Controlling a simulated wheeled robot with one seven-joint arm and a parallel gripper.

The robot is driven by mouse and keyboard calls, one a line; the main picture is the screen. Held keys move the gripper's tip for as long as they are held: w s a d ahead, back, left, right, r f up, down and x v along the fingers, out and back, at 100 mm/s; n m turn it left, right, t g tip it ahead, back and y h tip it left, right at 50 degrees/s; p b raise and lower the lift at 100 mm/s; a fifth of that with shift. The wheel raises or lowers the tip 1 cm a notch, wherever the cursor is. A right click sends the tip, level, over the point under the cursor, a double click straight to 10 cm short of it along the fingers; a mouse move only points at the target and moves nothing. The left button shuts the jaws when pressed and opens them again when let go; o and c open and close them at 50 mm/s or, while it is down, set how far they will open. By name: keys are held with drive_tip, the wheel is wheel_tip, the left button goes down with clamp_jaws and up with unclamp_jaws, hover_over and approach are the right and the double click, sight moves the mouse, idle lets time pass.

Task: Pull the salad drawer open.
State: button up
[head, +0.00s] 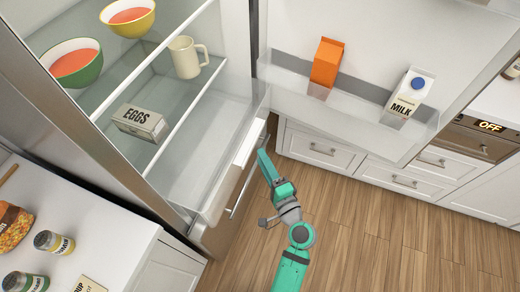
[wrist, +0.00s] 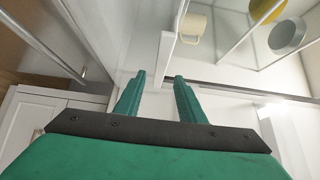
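The salad drawer (head: 205,145) is a clear, pale bin at the bottom of the open fridge, under the glass shelf. Its white front strip (head: 249,143) runs along the fridge's front edge. The drawer appears to sit inside the fridge. My teal gripper (head: 264,158) is just in front of this strip. In the wrist view, my gripper (wrist: 158,88) has its two fingers apart with nothing held between them. A white upright strip (wrist: 166,58), apparently the drawer front, shows just beyond the fingertips, between them. I cannot tell whether they touch it.
The open fridge door at the right carries an orange carton (head: 327,62) and a milk carton (head: 409,92). An egg box (head: 141,122), a cream mug (head: 186,58) and two bowls stand on the shelves. A metal handle (head: 246,184) is below the drawer. The wooden floor (head: 365,235) is clear.

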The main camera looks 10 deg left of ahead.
drive_tip(key=shift+v, duration=1.55)
drive_tip(key=s+d+f+n+g+h, duration=0.1)
drive_tip(key=s+d+f+n+h, duration=0.25)
drive_tip(key=s+f+h, duration=0.8)
drive_tip(key=s+r+n+y, duration=0.1)
drive_tip(key=s+r+n, duration=0.3)
drive_tip(key=s, duration=0.4)
drive_tip(key=s+r+n+t+y, duration=0.1)
drive_tip(key=s+r+n, duration=0.3)
drive_tip(key=s+r, duration=0.3)
drive_tip(key=shift+s+a, duration=0.25)
drive_tip(key=shift+s, duration=0.75)
